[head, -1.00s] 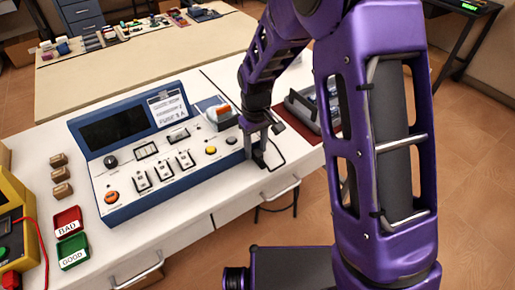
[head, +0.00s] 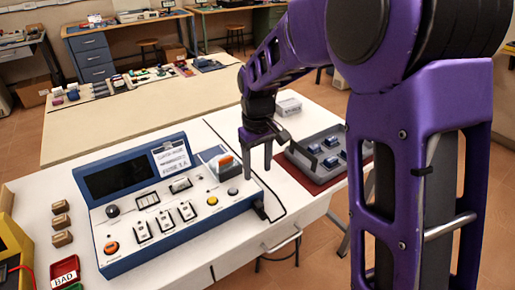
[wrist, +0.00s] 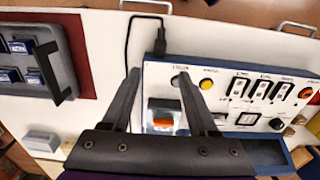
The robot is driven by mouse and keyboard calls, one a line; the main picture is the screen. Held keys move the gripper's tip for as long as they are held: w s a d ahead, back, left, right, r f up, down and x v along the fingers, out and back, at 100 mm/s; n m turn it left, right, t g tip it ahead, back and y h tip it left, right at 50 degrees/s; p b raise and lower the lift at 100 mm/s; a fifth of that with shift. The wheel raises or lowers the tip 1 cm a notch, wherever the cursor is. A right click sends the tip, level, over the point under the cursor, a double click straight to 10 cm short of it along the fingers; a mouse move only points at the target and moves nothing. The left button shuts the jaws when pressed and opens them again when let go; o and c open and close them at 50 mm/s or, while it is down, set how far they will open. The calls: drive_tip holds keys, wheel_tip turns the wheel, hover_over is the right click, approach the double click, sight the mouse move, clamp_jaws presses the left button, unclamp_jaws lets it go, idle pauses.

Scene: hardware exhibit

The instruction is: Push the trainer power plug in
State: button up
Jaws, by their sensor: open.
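The trainer (head: 150,228) is a blue-edged console with a pale sloped panel on the white bench. The black power plug (head: 260,210) is at the right end of its front edge, with a black cord trailing from it. In the wrist view the plug (wrist: 160,45) meets the trainer's edge; I cannot tell how deep it sits. My gripper (head: 257,172) is open and empty, fingers pointing down, above the right end of the trainer and apart from the plug. In the wrist view my gripper (wrist: 158,78) has its fingers spread, with the plug beyond the tips.
An orange rocker switch (head: 225,161) stands on the trainer's back right. A grey tray of blue parts (head: 318,148) lies on a dark red mat to the right. Small boxes (head: 60,222) and a red BAD bin (head: 65,270) are at left. A small light box (head: 289,106) stands behind.

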wheel_tip(320, 180, up, 5)
drive_tip(key=shift+f, duration=0.1)
idle(0.5)
